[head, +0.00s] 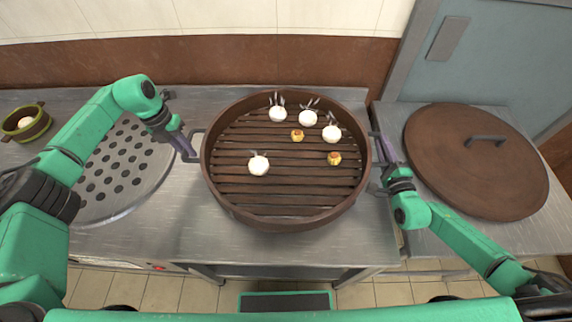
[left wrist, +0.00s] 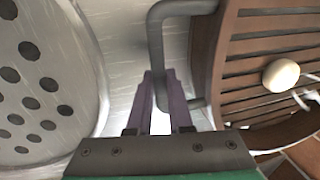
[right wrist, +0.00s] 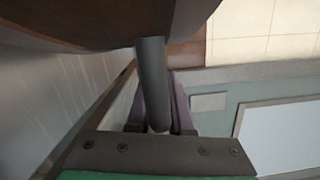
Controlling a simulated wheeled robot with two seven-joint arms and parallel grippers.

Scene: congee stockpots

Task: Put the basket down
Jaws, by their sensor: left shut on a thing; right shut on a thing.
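The round brown basket (head: 285,213) with a slatted floor is in the middle of the head view, over the steel counter. Several white buns and two small yellow pieces lie in it. My left gripper (head: 190,154) is shut on the basket's left handle, a dark bar (left wrist: 157,45) that passes between the fingers in the left wrist view. My right gripper (head: 382,157) is shut on the right handle (right wrist: 152,85), which shows between the fingers in the right wrist view. The basket looks about level. I cannot tell whether its underside touches the counter.
A perforated round steel plate (head: 122,172) lies on the counter at left. A green bowl (head: 27,122) stands at the far left. A large brown lid (head: 470,165) with a dark handle lies on the right counter. Bare counter (head: 290,245) shows in front of the basket.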

